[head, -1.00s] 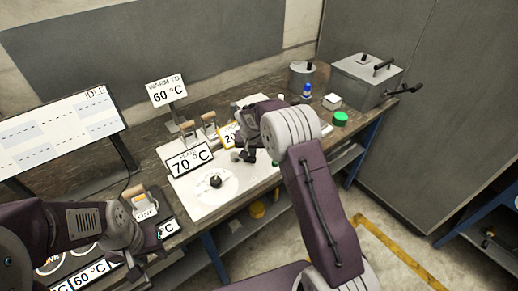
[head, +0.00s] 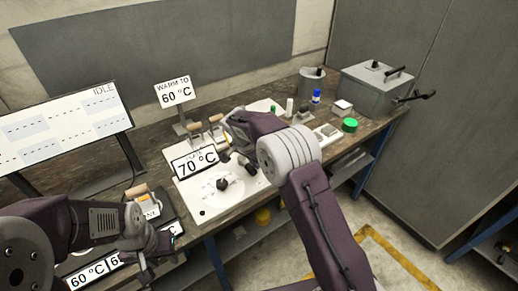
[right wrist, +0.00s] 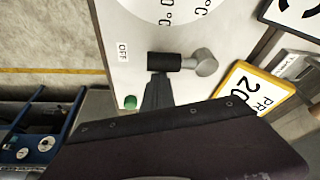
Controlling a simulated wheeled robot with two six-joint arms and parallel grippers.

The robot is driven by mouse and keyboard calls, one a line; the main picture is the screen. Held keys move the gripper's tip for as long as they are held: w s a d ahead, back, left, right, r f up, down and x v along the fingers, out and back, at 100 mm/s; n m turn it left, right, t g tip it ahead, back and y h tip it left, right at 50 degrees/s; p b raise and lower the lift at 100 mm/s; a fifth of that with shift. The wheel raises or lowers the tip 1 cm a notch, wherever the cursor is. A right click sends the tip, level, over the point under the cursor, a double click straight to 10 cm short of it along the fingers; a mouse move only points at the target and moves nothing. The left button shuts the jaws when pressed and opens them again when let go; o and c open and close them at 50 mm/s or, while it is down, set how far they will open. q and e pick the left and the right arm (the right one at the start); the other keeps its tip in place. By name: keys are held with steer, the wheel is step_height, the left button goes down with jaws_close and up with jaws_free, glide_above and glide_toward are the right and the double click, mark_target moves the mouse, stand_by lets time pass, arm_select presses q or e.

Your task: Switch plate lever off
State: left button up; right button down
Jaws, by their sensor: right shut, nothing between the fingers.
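The plate lever (right wrist: 164,62) has a black grip and a grey metal pivot, and shows in the right wrist view. It lies sideways on the white plate unit (right wrist: 232,40), with its grip end pointing toward the OFF label (right wrist: 123,51). My right gripper (right wrist: 157,88) is shut and empty, its dark fingertips right beside the black grip; I cannot tell if they touch. In the head view my right gripper (head: 243,166) is over the unit, right of the 70 °C display (head: 194,162). My left gripper (head: 158,250) is at the lower left; its jaw state is unclear.
A black knob (head: 222,184) stands on a round dial left of my right gripper. A green button (right wrist: 130,102) is near the fingers. A yellow-framed sign (right wrist: 252,92) is close to the wrist. A grey metal box (head: 376,90) stands at the back right.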

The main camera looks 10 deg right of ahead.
steer(key=shift+a, duration=0.1)
stand_by(0.5)
steer(key=d, duration=0.1)
steer(key=w+d+r, duration=0.1)
steer(key=d+r, duration=0.1)
steer(key=shift+w+d+p, duration=0.1)
steer(key=shift+w+p, duration=0.15)
steer(key=shift+p, duration=0.1)
steer(key=v, duration=0.8)
steer(key=shift+w+a+r, duration=0.25)
steer(key=shift+w+r, duration=0.05)
steer(key=shift+s, duration=0.1)
